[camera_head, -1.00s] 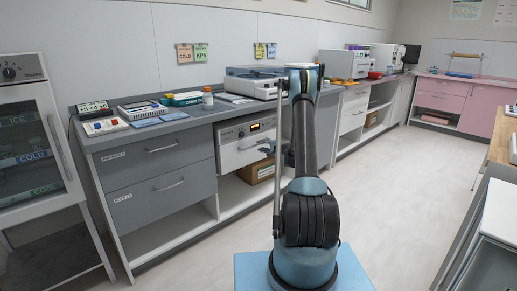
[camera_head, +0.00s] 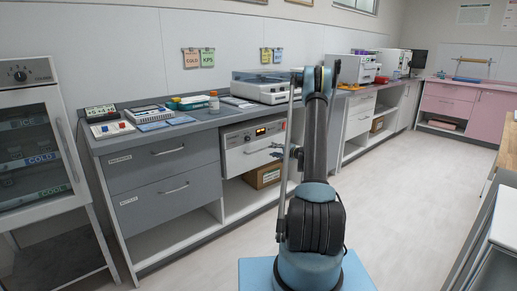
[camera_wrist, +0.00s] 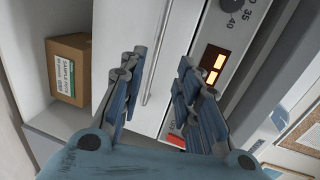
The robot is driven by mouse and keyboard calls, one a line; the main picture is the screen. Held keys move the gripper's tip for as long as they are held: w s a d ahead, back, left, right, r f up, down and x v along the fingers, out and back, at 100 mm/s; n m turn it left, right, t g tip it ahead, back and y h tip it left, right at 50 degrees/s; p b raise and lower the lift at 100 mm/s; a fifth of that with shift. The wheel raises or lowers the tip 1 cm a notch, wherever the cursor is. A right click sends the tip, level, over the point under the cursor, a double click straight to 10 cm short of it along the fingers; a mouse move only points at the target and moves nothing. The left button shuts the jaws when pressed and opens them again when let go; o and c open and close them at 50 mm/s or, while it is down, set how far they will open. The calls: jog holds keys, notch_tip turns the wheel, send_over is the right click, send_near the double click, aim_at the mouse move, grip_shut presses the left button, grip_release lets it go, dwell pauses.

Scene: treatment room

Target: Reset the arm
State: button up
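My arm stands upright in the middle of the head view, on my blue base. In the wrist view my gripper (camera_wrist: 155,95) has its two blue fingers spread apart, with nothing between them. It faces the front of a white appliance (camera_wrist: 170,60) with a long handle, a dial and a lit orange display. In the head view the appliance (camera_head: 237,154) is built in under the counter, left of my arm.
A glass-door cabinet (camera_head: 35,140) stands at the left. A table edge is at the right. The floor (camera_head: 410,180) between is clear.

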jog(key=s+a+r+n+g+h, duration=0.1)
jog(key=s+a+r+n+g, duration=0.4)
jog(key=s+r, duration=0.6)
jog(key=s+a+r+n+g+h, duration=0.15)
jog(key=s+r, duration=0.25)
jog(key=s, duration=0.4)
jog(key=s+a+r+t, duration=0.1)
jog(key=s+a+r, duration=0.2)
jog(key=s, duration=0.5)
jog(key=s+n+g+h, duration=0.2)
jog(key=s+g+h, duration=0.1)
jog(key=s, duration=1.8)
jog(key=s+d+f+n+g+h, duration=0.1)
jog(key=s+d+f+h, duration=0.1)
jog(key=s, duration=0.7)
jog(key=s+d+f+n+h, duration=0.1)
jog(key=s+d+f, duration=0.3)
jog(key=s, duration=0.5)
jog(key=shift+d+f+g+h, duration=0.2)
jog(key=shift+f+g+h, duration=0.2)
jog(key=shift+f, duration=0.5)
